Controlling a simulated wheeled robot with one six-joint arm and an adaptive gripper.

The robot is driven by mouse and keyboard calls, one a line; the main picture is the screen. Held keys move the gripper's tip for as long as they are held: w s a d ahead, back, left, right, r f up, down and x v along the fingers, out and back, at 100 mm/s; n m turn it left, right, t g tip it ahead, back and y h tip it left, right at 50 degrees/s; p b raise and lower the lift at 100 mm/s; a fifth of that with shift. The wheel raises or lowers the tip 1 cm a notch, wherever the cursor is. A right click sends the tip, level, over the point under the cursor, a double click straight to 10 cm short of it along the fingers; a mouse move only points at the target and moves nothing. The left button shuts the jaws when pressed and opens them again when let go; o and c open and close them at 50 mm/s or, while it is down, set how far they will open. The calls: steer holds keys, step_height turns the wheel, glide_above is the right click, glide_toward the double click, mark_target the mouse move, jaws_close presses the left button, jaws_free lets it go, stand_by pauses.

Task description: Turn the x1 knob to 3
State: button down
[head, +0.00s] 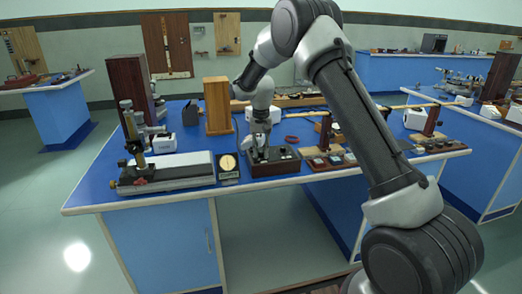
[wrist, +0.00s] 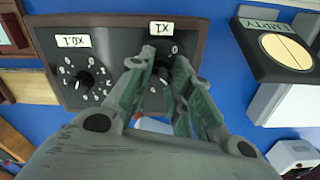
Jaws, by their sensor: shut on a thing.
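The dark knob box (head: 281,167) sits on the blue bench near its front edge; its panel (wrist: 115,48) fills the upper left of the wrist view. The x1 label (wrist: 160,28) is above a numbered dial with a 0 at its upper right. My gripper (wrist: 160,78) is shut on the x1 knob (wrist: 163,74), its green-padded fingers on either side. The fingers hide most of that knob and several numbers, so I cannot tell its setting. In the head view my gripper (head: 258,155) reaches down onto the box.
The x0.1 knob (wrist: 84,82), under its label (wrist: 76,41), is beside my left finger. A panel marked EMPTY (wrist: 268,48) is to the right. In the head view a long instrument (head: 170,172) stands left of the box and small parts on trays (head: 330,160) lie right.

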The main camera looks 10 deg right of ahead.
mark_target(261, 151)
steer(key=c, duration=1.3)
jaws_free()
steer(key=shift+o, duration=0.2)
step_height(261, 151, up, 12)
